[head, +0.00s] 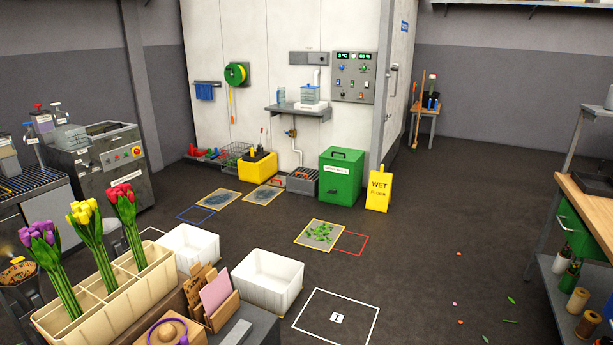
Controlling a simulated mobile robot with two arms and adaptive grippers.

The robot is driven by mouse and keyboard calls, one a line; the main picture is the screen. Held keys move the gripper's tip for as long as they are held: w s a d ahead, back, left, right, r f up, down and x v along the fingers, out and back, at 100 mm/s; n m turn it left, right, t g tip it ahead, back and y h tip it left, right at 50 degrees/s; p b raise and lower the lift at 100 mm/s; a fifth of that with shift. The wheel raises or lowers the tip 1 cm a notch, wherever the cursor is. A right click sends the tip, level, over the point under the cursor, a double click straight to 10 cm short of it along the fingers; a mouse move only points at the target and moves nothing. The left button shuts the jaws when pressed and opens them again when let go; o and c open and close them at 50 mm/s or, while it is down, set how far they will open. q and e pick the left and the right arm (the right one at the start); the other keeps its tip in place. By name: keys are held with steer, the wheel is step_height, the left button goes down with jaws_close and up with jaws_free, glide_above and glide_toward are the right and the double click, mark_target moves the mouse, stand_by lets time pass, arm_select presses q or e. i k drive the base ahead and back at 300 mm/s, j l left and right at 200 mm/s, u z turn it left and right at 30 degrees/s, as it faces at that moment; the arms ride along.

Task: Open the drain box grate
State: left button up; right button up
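A small grey box with a dark slatted top (302,174) stands on the floor against the white wall, below a pipe with a tap. It looks like the drain box with its grate lying flat and closed on top, though it is small and far off. The box's inside is hidden. It stands between the yellow bucket and the green bin. Neither of my grippers is in view.
The green bin (341,178) and yellow wet floor sign (379,190) stand right of the box. The yellow bucket (258,170) is left. White tubs (268,282) and a tulip planter (105,290) are in front. The central floor is mostly clear, with green scraps on a mat (305,236).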

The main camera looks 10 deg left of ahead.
mark_target(306, 171)
steer(key=i+l+z, duration=0.1)
steer(key=i+z, duration=0.2)
steer(key=i, duration=0.5)
steer(key=i+z, duration=0.1)
steer(key=i, duration=1.5)
steer(key=i+u, duration=0.1)
steer(key=i, duration=0.7)
steer(key=i+l+u, duration=0.1)
steer(key=i, duration=0.75)
steer(key=i+u, duration=0.35)
steer(key=i, duration=0.2)
steer(key=i+u, duration=0.3)
steer(key=i, duration=0.3)
steer(key=i+l+u, duration=0.35)
steer(key=i, duration=0.15)
steer(key=i+j+u, duration=0.35)
steer(key=i, duration=0.2)
steer(key=i+u, duration=0.4)
steer(key=i, duration=0.15)
steer(key=i+u, duration=0.35)
steer(key=i, duration=0.25)
